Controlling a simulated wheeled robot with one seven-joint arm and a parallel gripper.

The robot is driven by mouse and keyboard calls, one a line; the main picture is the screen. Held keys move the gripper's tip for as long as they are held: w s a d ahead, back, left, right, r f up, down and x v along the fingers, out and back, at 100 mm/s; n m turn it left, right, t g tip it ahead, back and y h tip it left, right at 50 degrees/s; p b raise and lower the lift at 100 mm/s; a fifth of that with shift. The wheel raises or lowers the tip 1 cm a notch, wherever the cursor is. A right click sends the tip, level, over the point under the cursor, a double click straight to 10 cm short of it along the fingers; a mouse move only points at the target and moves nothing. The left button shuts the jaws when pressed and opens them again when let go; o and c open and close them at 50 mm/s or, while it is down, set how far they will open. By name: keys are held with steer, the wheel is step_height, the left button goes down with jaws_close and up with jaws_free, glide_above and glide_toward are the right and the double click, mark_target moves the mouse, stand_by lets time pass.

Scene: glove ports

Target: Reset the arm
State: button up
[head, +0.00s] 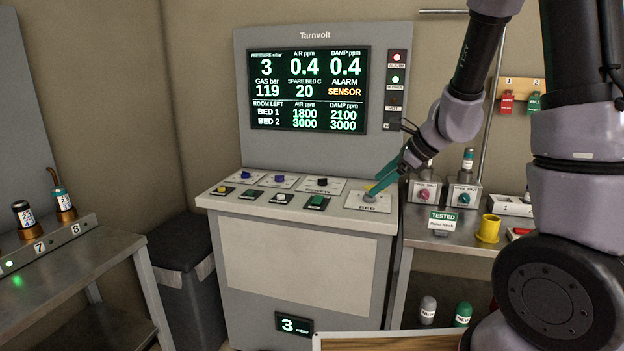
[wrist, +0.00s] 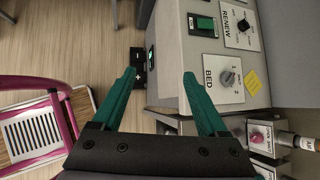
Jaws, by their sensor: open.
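My arm reaches down from the upper right to the console in the head view. My gripper (head: 381,183) has teal fingers, which show near the BED knob at the console's right front corner. In the wrist view my gripper (wrist: 160,75) is open, with nothing between its fingers. The grey BED knob (wrist: 227,77) lies to the right of the right finger there, outside the jaws. In the head view the fingers overlap the BED plate (head: 367,205), so I cannot tell the exact gap from that view.
The console (head: 290,270) carries several knobs and switches under a Tarnvolt display (head: 309,88) showing an orange SENSOR alarm. To its right, a steel bench holds valve boxes, a TESTED sign (head: 442,222) and a yellow cup (head: 487,229).

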steer(key=s+d+r+n+t+h, duration=0.1)
steer(key=s+d+r+n+h, duration=0.1)
steer(key=s+r+n, duration=0.6)
steer(key=s+d+r+n+t+h, duration=0.1)
steer(key=s+d+r+n+h, duration=0.1)
steer(key=s+d+r+n, duration=0.3)
steer(key=s+r+n, duration=0.4)
steer(key=s+r, duration=0.1)
steer(key=shift+s+d+r+n+h, duration=0.25)
steer(key=shift+s+r+n+h, duration=0.05)
steer(key=shift+s+r+h, duration=0.1)
steer(key=shift+w, duration=0.1)
steer(key=shift+c, duration=0.3)
